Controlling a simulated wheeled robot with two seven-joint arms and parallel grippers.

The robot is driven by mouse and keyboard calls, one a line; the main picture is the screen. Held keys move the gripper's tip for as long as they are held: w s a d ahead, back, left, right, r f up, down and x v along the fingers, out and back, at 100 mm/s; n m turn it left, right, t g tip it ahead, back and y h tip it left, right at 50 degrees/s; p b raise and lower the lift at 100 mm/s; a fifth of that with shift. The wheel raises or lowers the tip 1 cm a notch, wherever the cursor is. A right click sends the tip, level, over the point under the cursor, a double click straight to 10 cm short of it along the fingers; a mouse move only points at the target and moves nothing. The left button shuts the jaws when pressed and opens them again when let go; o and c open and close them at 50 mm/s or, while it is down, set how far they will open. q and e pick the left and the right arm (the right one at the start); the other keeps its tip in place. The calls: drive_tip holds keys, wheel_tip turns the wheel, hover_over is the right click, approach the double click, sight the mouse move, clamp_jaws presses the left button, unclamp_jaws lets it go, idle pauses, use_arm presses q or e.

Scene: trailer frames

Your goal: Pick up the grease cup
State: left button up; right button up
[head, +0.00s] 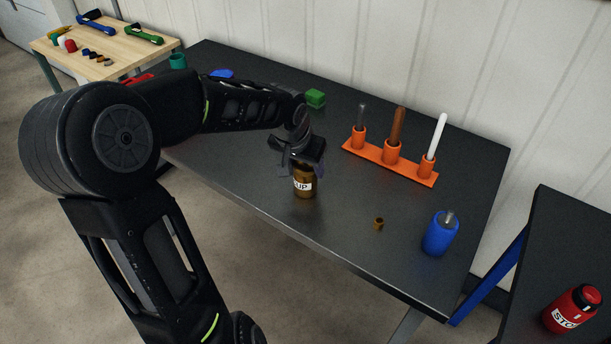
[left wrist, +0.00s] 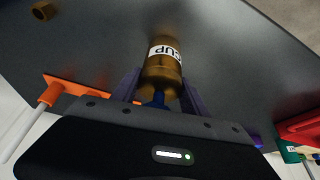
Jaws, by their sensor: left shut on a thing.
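The grease cup is a brown-gold cylinder (head: 305,184) with a white label, of which "UP" shows in the head view. It is near the front edge of the dark table (head: 240,165). My left gripper (head: 296,168) is above it and shut on its upper part. In the left wrist view the cup (left wrist: 163,66) sits between the two fingers of the gripper (left wrist: 160,92), its label reading "CUP". I cannot tell whether its base touches the table. My right gripper is not in view.
An orange rack (head: 390,162) with upright rods stands behind and right. A small brown ring-like piece (head: 378,223) and a blue bottle (head: 440,234) are to the right. A green block (head: 315,98) lies behind.

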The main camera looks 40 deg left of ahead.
use_arm(q)
drive_tip(key=c, duration=0.4)
drive_tip(key=shift+r, duration=0.15)
wheel_tip(320, 180, up, 10)
drive_tip(key=shift+f, duration=0.1)
idle(0.7)
